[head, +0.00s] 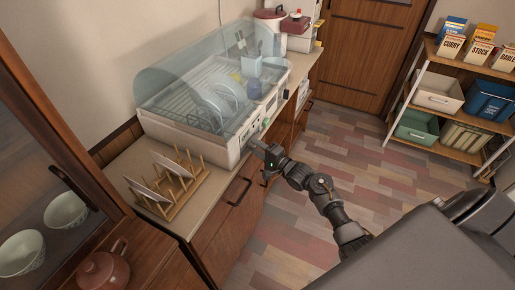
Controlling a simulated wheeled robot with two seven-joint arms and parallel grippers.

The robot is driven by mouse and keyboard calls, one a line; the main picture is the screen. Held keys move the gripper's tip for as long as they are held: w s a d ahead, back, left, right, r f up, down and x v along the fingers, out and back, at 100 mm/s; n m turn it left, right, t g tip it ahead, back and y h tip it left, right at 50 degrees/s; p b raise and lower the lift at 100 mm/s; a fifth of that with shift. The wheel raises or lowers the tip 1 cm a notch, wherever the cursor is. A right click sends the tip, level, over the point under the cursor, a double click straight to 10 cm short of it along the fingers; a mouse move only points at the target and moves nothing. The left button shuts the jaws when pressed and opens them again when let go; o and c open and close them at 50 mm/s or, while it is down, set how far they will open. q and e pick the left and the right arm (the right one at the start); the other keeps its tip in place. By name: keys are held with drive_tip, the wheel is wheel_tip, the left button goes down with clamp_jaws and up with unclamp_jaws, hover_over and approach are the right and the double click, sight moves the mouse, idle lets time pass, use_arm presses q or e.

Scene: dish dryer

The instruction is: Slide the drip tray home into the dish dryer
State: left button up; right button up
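The dish dryer (190,138) is a cream box with a clear domed lid, standing on the counter against the wall. Plates and a cup sit in its rack under the lid.
A wooden plate rack (170,187) with plates stands on the counter left of the dryer. A shelf (457,68) stands right. The floor (345,140) between is clear.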

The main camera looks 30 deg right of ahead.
drive_tip(key=v, duration=1)
drive_tip(key=shift+s+b, duration=0.4)
drive_tip(key=shift+d, duration=0.1)
